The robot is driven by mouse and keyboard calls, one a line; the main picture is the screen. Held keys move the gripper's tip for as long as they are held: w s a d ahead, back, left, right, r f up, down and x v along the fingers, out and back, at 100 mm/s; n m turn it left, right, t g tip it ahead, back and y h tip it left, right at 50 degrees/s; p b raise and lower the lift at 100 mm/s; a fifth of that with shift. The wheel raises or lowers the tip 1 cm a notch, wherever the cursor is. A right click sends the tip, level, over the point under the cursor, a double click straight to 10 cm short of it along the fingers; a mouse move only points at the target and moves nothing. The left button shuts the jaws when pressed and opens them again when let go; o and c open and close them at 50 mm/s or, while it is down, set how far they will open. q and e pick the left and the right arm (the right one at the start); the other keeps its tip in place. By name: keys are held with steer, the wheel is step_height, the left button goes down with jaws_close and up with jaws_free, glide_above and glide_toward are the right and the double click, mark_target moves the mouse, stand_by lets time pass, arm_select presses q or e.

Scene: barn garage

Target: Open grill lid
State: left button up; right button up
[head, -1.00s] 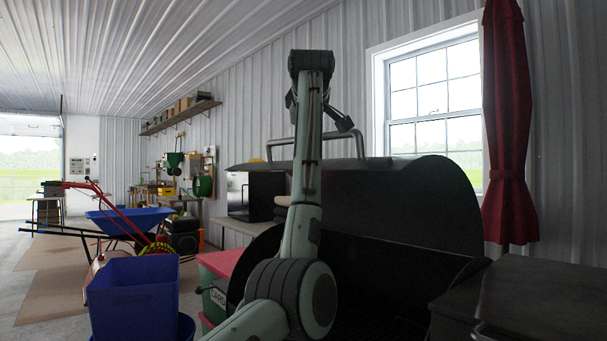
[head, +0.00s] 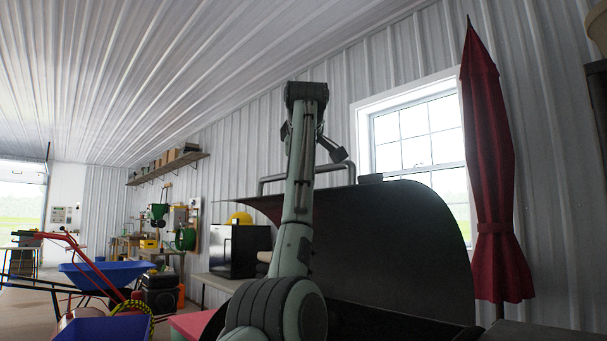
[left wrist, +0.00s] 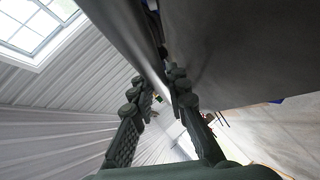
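The grill lid (head: 400,235) is a large dark curved shell and stands raised in the head view. Its metal handle (head: 335,165) runs along the lid's upper front edge, partly behind my left forearm. My left arm reaches up in front of the lid, and its gripper is mostly hidden behind the wrist near the handle. In the left wrist view my left gripper (left wrist: 160,84) has its fingertips a small gap apart. A shiny bar (left wrist: 149,66) runs in between them beside a dark panel. Whether the fingers press on it is not clear. My right gripper is out of view.
A closed red umbrella (head: 492,170) stands right of the grill by the window (head: 418,135). At left are a blue wheelbarrow (head: 105,275) and a blue bin (head: 100,331). A black microwave-like box (head: 238,250) sits on a bench behind the grill.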

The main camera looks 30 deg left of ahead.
arm_select(q)
steer(key=o, duration=0.4)
steer(key=v, duration=1.1)
steer(key=shift+s+d+r, duration=0.15)
steer(key=shift+s+r, duration=0.05)
steer(key=shift+s, duration=0.35)
steer(key=shift+f, duration=0.1)
